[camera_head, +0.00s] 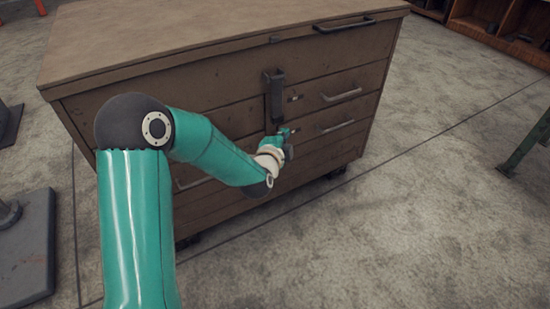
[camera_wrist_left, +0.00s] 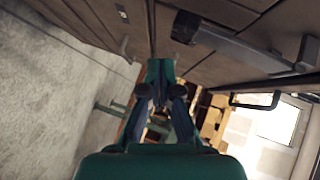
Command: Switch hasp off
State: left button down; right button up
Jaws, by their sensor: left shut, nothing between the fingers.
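The hasp (camera_head: 277,98) is a dark upright bar on the front of the brown drawer cabinet (camera_head: 165,85). In the left wrist view the hasp (camera_wrist_left: 240,47) runs slantwise across the drawer fronts above my fingers. My left gripper (camera_head: 291,131) is in front of the cabinet, just below and right of the hasp's lower end. It is shut and empty, and in the left wrist view its fingers (camera_wrist_left: 160,93) appear apart from the hasp. Whether it touches the hasp in the head view I cannot tell. My right gripper is not in view.
Drawer handles (camera_head: 341,95) stick out right of the hasp. A small light-tipped part (camera_head: 294,98) sits beside it. My left arm hides the lower left drawers. The concrete floor (camera_head: 430,190) at right is clear. A green leg (camera_head: 528,145) stands at the right edge.

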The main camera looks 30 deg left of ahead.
pick_arm(q)
jog(key=shift+d+f+v, duration=0.45)
jog(key=shift+f+v, duration=0.65)
jog(key=shift+v, duration=4.05)
jog(key=s+d+f+n+g+h+p, duration=0.1)
jog(key=s+d+f+g+h, duration=0.3)
jog(key=f, duration=0.6)
jog(key=s+d+f+g+h+p, duration=0.1)
jog(key=s+d+f+g+p, duration=0.1)
jog(key=d+f, duration=0.5)
jog(key=s+d+f+n+g+h, duration=0.2)
jog(key=s+d+f+n+g, duration=0.1)
jog(key=s+f+n+g, duration=0.25)
jog(key=s+d+f+n+g+h, duration=0.25)
jog(key=s+d+f+n, duration=0.2)
jog(key=s+n, duration=0.35)
notch_tip(320, 180, up, 37)
jog(key=p, duration=3.8)
jog(key=shift+s+a+r+y, duration=0.25)
jog(key=shift+s+a+y, duration=0.15)
jog(key=shift+s+y, duration=0.1)
